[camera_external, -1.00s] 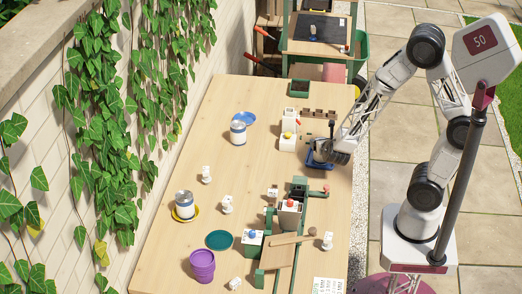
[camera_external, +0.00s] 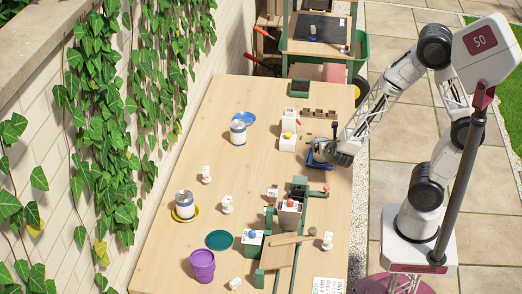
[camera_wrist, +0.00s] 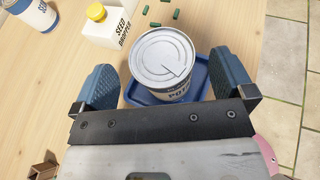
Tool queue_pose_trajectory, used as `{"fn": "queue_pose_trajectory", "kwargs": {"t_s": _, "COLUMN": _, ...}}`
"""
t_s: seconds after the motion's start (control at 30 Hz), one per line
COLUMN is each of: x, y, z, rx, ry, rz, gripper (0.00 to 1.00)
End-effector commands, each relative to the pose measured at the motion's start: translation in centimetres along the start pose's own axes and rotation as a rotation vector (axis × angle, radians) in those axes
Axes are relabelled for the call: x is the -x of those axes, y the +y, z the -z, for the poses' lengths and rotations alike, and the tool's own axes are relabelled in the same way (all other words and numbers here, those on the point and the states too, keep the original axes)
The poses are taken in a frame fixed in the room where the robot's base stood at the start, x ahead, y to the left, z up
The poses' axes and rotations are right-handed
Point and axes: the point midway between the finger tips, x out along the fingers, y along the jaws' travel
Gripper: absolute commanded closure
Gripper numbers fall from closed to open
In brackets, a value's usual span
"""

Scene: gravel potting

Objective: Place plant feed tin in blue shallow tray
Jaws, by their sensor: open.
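A white tin with a grey lid (camera_wrist: 163,52) stands upright in the blue shallow tray (camera_wrist: 200,72) in the wrist view. Its label is partly hidden and only "PO" reads clearly, so I cannot confirm its name. My gripper (camera_wrist: 162,72) is open, with one blue finger on each side of the tin and gaps between. In the external view my gripper (camera_external: 341,153) is over the right side of the blue tray (camera_external: 316,162) and hides much of it.
A blue-and-white tin (camera_external: 238,133) stands by a blue saucer (camera_external: 249,118). Another tin (camera_external: 184,204) stands on a yellow saucer (camera_external: 175,216). A seed dropper box (camera_wrist: 112,24) is close to the tray. A purple pot (camera_external: 202,266) is at the front. The table's right edge is near.

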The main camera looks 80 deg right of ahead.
Motion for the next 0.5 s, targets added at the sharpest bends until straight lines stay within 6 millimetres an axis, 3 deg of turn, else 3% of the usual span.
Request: {"fn": "queue_pose_trajectory", "kwargs": {"t_s": 0.5, "x": 4.9, "y": 0.1, "z": -0.1, "rx": -0.001, "ry": -0.001, "rz": -0.004, "gripper": 0.0}}
